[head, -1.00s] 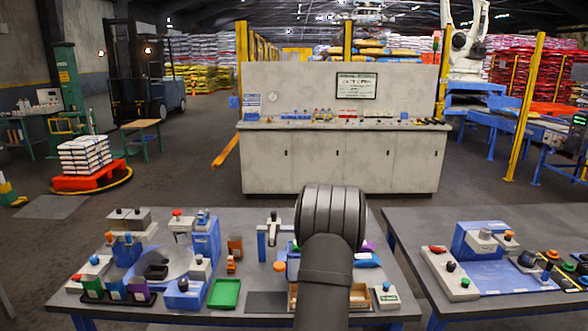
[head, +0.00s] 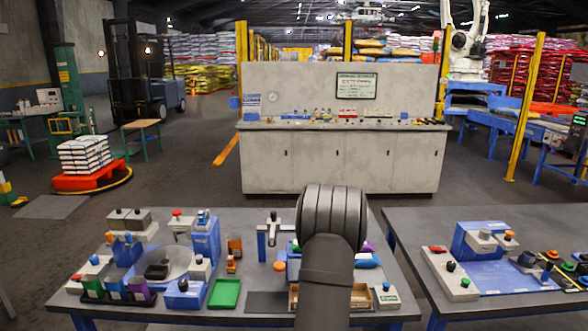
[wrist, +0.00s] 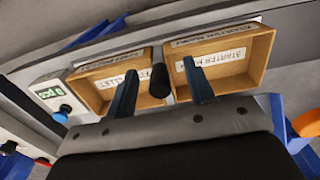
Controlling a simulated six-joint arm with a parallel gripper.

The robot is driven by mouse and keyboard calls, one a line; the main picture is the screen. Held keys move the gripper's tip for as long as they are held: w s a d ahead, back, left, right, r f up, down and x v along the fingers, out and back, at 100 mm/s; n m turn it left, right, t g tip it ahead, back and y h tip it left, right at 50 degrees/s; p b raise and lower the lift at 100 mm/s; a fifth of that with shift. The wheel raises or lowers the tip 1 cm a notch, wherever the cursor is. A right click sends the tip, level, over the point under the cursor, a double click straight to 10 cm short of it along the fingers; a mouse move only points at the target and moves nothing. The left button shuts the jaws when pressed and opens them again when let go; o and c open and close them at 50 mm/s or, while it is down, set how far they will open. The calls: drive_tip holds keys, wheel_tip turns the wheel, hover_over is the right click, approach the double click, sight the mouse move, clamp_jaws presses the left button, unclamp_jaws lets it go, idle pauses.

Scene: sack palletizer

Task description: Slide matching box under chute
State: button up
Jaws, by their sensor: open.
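Two open wooden boxes show side by side in the wrist view. The left box (wrist: 98,93) has a white label that I cannot read fully. The right box (wrist: 255,60) has a label that begins "STARTER M". White label strips also run along the far rims. In the head view one box edge (head: 292,300) and the other box (head: 361,297) show on either side of my arm, which hides the rest. My gripper (wrist: 160,66) is open, its two blue fingers over the boxes, with a black knob between them. I cannot make out the chute clearly.
A small display (head: 387,297) stands beside the boxes. A green tray (head: 224,294), a dark pad (head: 267,303) and several coloured-button fixtures share the table. A second table (head: 400,240) stands to the right, across a narrow gap. A grey console (head: 340,155) stands behind.

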drive_tip(key=shift+r, duration=0.15)
drive_tip(key=shift+r, duration=2.15)
drive_tip(key=shift+r, duration=0.1)
drive_tip(key=shift+r, duration=1.65)
drive_tip(key=shift+f, duration=3.15)
drive_tip(key=shift+o, duration=0.4)
